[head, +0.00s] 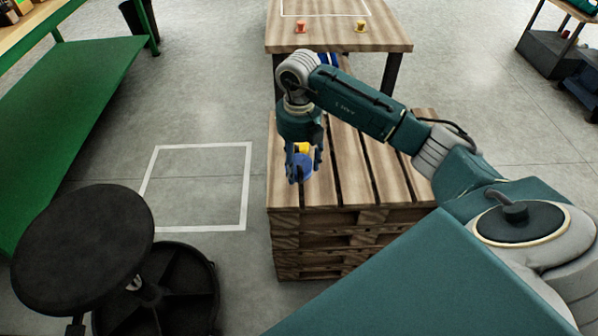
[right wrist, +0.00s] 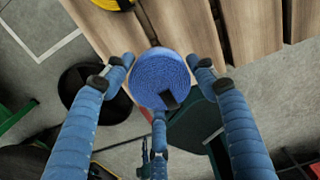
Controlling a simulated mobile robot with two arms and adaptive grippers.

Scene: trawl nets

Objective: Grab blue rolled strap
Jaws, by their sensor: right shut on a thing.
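The blue rolled strap (head: 301,171) is between the fingers of my right gripper (head: 304,162), near the left edge of the wooden pallet stack (head: 362,188). In the right wrist view, the strap (right wrist: 158,72) is a round blue coil with a small dark tab, and the blue-padded fingers close around it. The right gripper is shut on the strap and points down. Its fingers partly cover the strap in the head view. Whether the strap touches the boards is hard to tell. My left gripper is not in view.
A yellow roll (head: 303,147) lies on the pallet just behind the strap. A wooden table (head: 340,37) with small orange and yellow items stands beyond. A black stool (head: 84,245) is at the lower left, and a green bench (head: 60,110) at the left. Floor around the white square is clear.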

